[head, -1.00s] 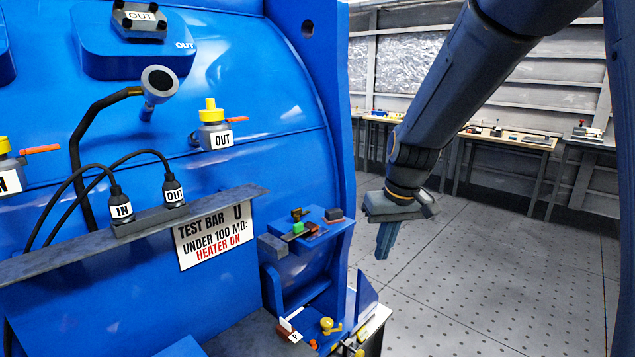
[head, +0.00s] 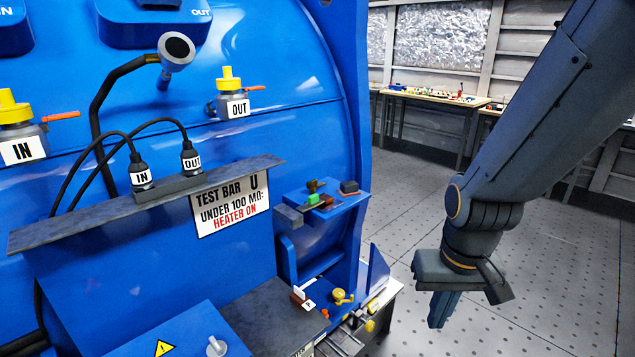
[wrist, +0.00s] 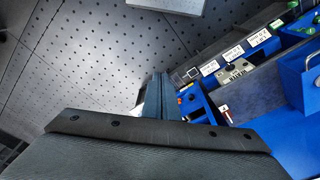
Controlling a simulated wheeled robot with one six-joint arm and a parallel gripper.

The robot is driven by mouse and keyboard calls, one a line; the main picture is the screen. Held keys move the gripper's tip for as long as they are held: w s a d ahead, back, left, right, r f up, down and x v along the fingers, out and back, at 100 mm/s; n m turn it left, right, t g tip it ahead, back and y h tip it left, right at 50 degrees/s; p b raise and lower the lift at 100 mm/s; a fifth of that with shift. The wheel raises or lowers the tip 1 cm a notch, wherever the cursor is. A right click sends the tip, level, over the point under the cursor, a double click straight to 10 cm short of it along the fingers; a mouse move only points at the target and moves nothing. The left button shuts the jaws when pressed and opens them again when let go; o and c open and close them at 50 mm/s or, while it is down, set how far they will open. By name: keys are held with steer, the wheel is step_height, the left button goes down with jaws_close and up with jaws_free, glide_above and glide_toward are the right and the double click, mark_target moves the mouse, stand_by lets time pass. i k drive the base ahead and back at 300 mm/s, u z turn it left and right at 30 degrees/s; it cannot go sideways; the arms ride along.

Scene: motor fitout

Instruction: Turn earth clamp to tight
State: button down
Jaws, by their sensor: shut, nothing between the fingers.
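No part that I can read is marked as the earth clamp, so I cannot tell for sure which it is. A small yellow knob (head: 341,297) sits low on the right side of the blue motor housing, beside a white-tagged red and white part (head: 302,298). My gripper (head: 440,312) hangs to the right of these parts, over the floor, pointing down and apart from everything. Its fingers are together and empty. In the wrist view the fingers (wrist: 156,95) point toward the floor and the blue housing's edge.
A blue shelf (head: 325,204) with small blocks juts from the housing above the knob. A grey ledge (head: 105,202) carries IN and OUT plugs. A yellow-topped OUT valve (head: 231,100) stands above. The perforated floor (head: 560,260) at right is clear. A bench (head: 430,95) stands behind.

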mark_target(312, 185)
steer(key=z, duration=0.5)
steer(key=k, duration=1.15)
steer(key=z, duration=0.7)
steer(key=i, duration=0.9)
steer(key=u, duration=0.9)
steer(key=i, duration=0.8)
steer(key=u, duration=0.7)
